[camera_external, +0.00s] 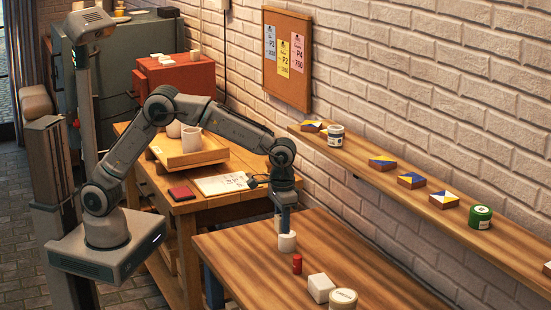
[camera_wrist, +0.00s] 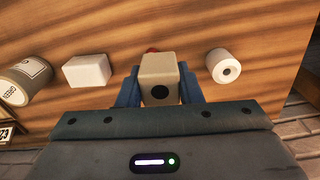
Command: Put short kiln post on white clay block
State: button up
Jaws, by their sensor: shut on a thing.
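My gripper (camera_external: 283,222) is shut on a beige, square-sided post with a dark round hole, which I take as the short kiln post (camera_wrist: 159,70); it shows between the blue fingers in the wrist view. In the external view my gripper points down over the front table, and only a pale sliver of the post shows. Its height above the table is hard to tell. The white clay block (camera_external: 320,287) lies on the table, nearer the external camera than my gripper. In the wrist view the block (camera_wrist: 87,71) is left of the held post, apart from it, its top bare.
A white cylinder with a hole (camera_external: 287,242) stands near my gripper, right of the post in the wrist view (camera_wrist: 224,66). A red cylinder (camera_external: 297,264) stands between it and the block. A labelled jar (camera_external: 343,299) stands beside the block. A wall shelf (camera_external: 348,153) runs behind.

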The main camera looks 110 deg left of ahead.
jog(key=w+d+r+p, duration=0.1)
jog(key=w+d, duration=0.1)
jog(key=d, duration=0.4)
jog(key=w+d+r+n, duration=0.1)
jog(key=w+d, duration=0.1)
jog(key=d, duration=0.3)
jog(key=w+d+r+p, duration=0.1)
jog(key=w+d, duration=0.2)
jog(key=d, duration=0.3)
jog(key=p, duration=0.4)
send_over(316, 275)
notch_tip(316, 275, down, 8)
jog(key=shift+w+r, duration=0.1)
jog(key=shift+r, duration=0.15)
jog(key=shift+f, duration=2.15)
jog(key=o, duration=1)
